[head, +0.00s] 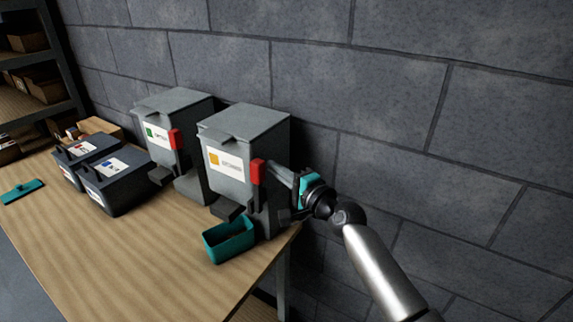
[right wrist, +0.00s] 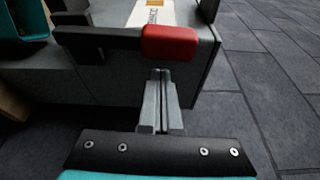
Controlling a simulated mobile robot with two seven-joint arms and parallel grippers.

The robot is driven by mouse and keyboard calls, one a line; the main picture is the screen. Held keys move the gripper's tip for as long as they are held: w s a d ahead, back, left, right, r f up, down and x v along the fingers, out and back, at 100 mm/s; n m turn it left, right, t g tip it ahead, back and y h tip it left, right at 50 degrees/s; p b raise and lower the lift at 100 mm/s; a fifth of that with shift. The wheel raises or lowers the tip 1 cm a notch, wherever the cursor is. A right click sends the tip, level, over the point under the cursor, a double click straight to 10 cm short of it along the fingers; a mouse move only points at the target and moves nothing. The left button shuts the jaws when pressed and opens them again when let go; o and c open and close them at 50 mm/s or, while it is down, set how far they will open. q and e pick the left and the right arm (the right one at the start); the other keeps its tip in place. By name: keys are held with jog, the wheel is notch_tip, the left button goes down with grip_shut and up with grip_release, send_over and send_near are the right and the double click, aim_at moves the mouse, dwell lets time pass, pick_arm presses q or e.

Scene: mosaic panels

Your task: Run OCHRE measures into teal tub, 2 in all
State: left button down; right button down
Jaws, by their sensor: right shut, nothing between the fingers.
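The grey dispenser with the ochre-square label (head: 246,133) stands at the right end of the wooden table. Its red lever knob (head: 258,172) is on the front right, and also shows in the right wrist view (right wrist: 170,47). The teal tub (head: 235,248) sits at the table edge, in front of and below this dispenser's spout. Its inside looks dark and I cannot tell its contents. My right gripper (head: 275,172) is shut and empty beside the red knob. In the right wrist view its fingertips (right wrist: 161,73) are just below the knob; contact is unclear. My left gripper is out of view.
A second grey dispenser with a green label (head: 181,110) and red knob stands to the left. Two dark labelled bins (head: 117,190) and a flat teal tool (head: 22,190) lie farther left. A block wall (head: 400,100) is close behind. The front-middle table is clear.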

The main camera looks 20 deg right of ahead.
aim_at(260, 185)
jog(key=shift+s+a+p, duration=0.3)
jog(key=shift+s+a, duration=0.2)
jog(key=shift+a, duration=0.15)
jog(key=shift+s, duration=0.1)
jog(key=shift+s+a+n+b, duration=0.15)
jog(key=shift+a+n+b, duration=0.1)
jog(key=shift+n+b, duration=0.15)
jog(key=shift+s+a+r+n+t+b, duration=0.1)
jog(key=shift+s+a+n+t+b, duration=0.35)
jog(key=shift+a+n+b, duration=0.35)
jog(key=n+b, duration=0.1)
jog(key=s+a+n+b, duration=0.1)
jog(key=n, duration=0.1)
jog(key=shift+s+a+t+y, duration=0.25)
jog(key=shift+s+a+y, duration=0.05)
jog(key=shift+y, duration=0.1)
jog(key=s+a+f+n+y+b, duration=0.3)
jog(key=n+b, duration=0.3)
jog(key=n, duration=0.2)
jog(key=shift+a+n+t, duration=0.3)
jog(key=shift+a, duration=0.3)
